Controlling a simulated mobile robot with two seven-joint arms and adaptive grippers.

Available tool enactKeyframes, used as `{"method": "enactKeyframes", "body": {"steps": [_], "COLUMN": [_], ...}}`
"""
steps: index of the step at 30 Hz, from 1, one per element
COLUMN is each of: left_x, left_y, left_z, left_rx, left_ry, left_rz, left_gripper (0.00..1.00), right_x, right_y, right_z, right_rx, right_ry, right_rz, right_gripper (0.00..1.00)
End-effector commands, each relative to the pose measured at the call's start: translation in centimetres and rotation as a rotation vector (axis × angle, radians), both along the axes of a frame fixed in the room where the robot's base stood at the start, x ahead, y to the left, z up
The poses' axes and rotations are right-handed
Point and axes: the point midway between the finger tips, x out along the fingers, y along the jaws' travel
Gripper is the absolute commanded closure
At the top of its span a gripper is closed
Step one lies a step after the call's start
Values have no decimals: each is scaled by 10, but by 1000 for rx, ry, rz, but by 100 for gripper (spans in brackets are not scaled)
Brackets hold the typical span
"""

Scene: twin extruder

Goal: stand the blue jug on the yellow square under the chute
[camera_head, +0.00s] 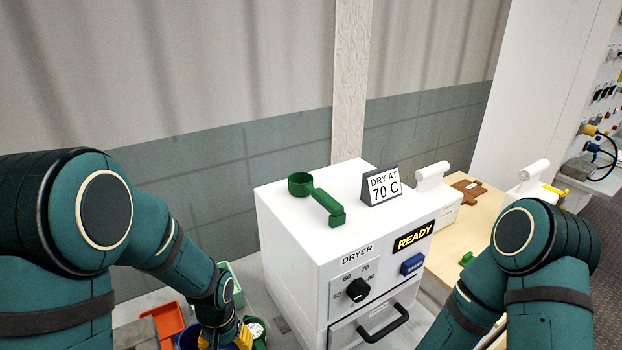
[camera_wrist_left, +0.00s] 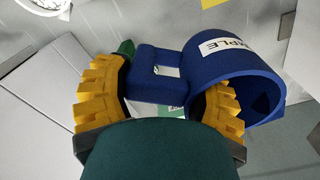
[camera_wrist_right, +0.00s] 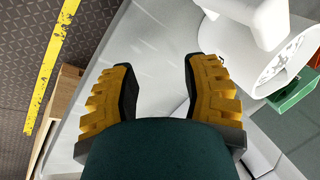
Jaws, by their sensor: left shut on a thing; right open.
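The blue jug (camera_wrist_left: 222,82) is in the left wrist view, with a white label ending in "PLE" on its side and its open mouth at the right. Its handle (camera_wrist_left: 158,75) lies between the yellow fingers of my left gripper (camera_wrist_left: 162,92), which is shut on it. In the head view the blue jug (camera_head: 187,338) shows only in part at the bottom edge, by my left gripper (camera_head: 224,341). My right gripper (camera_wrist_right: 160,78) is open and empty above a white surface.
A white dryer (camera_head: 310,245) stands in the middle, with a green scoop (camera_head: 318,199) and a sign (camera_head: 382,186) on top. Orange (camera_head: 168,320) and green (camera_head: 257,330) containers are low at the left. A wooden table (camera_head: 465,228) stands behind right. A white container (camera_wrist_right: 285,62) is beside my right gripper.

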Motion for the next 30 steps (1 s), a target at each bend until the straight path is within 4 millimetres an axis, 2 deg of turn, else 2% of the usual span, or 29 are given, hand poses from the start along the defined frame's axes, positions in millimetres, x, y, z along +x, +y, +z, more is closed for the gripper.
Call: {"method": "enactKeyframes", "body": {"steps": [8, 11, 18, 23, 26, 30], "left_x": [0, 3, 15, 19, 20, 19], "left_y": [1, 8, 53, 75, 80, 81], "left_z": [0, -3, -19, -28, -40, -67], "left_rx": [-1, -4, -25, -33, -35, -34], "left_ry": [0, 0, -9, -12, -13, -10], "left_rz": [5, 52, 358, 508, 547, 553], "left_gripper": [80, 80, 80, 80, 80, 80], "right_x": [0, 0, 1, 1, 1, -1], "right_y": [0, 0, 0, 0, 0, 0], "right_z": [0, 0, 2, 3, 0, -6], "right_rx": [0, 0, 0, 0, 0, 0], "right_ry": [0, 0, -2, -2, -2, 2], "right_rz": [0, 0, -2, -2, -1, 2], "right_gripper": [53, 53, 53, 53, 53, 53]}}
